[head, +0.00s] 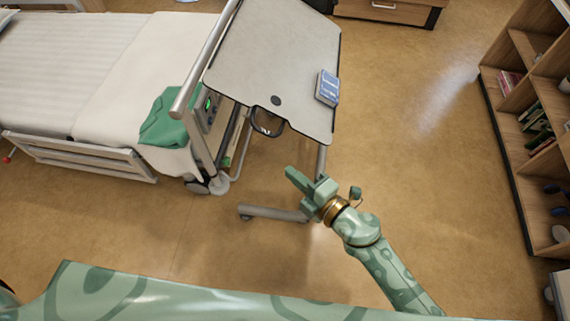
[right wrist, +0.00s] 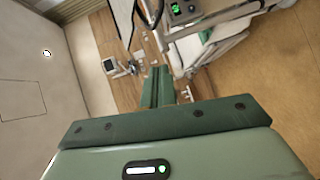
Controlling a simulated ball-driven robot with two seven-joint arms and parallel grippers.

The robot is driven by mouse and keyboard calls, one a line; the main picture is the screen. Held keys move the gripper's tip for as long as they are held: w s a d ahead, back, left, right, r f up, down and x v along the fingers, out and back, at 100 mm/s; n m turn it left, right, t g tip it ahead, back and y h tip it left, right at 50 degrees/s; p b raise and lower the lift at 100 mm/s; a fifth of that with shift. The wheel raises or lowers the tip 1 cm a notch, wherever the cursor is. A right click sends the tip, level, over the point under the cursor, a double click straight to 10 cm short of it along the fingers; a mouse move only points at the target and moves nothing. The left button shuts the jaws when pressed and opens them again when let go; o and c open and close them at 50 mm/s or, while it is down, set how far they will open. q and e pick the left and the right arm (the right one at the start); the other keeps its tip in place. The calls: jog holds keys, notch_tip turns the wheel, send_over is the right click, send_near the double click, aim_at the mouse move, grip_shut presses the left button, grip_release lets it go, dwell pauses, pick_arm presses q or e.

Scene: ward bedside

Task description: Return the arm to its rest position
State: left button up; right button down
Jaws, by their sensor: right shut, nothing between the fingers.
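My right arm comes in from the lower right of the head view. My right gripper (head: 298,179) is shut and empty, its green fingers together. In the right wrist view the shut fingers (right wrist: 158,88) point away from the camera toward the room. My left gripper is not in the head view.
The grey overbed table (head: 275,60) carries a blue box (head: 327,88). Its base leg (head: 270,213) reaches along the floor near my right gripper. A bed (head: 90,80) with a green cloth (head: 166,118) is left. Shelves (head: 520,120) stand right. Floor between is clear.

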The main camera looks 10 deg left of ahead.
jog(key=shift+s+d, duration=0.1)
dwell(0.5)
jog(key=d+f+m+h, duration=0.5)
jog(key=d+f+m, duration=0.35)
jog(key=f, duration=0.35)
jog(key=s+d+f+m+g+h, duration=0.1)
jog(key=s+d+f+m+h, duration=0.1)
jog(key=s+d+f+m, duration=0.3)
jog(key=s+d+f+m+g+h, duration=0.1)
jog(key=s+d+f+h, duration=0.15)
jog(key=f, duration=0.45)
jog(key=s+d+f+m+g+h, duration=0.1)
jog(key=s+d+f+m+g, duration=0.3)
jog(key=s, duration=0.5)
jog(key=s+d+f+m+g+h, duration=0.1)
jog(key=s+d+f+h, duration=0.1)
jog(key=s+d+f, duration=0.55)
jog(key=s+m+g+p, duration=0.1)
jog(key=s+m+g, duration=0.2)
jog(key=s, duration=1.6)
jog(key=shift+a+g, duration=0.2)
jog(key=shift+g, duration=0.2)
jog(key=shift+s, duration=0.1)
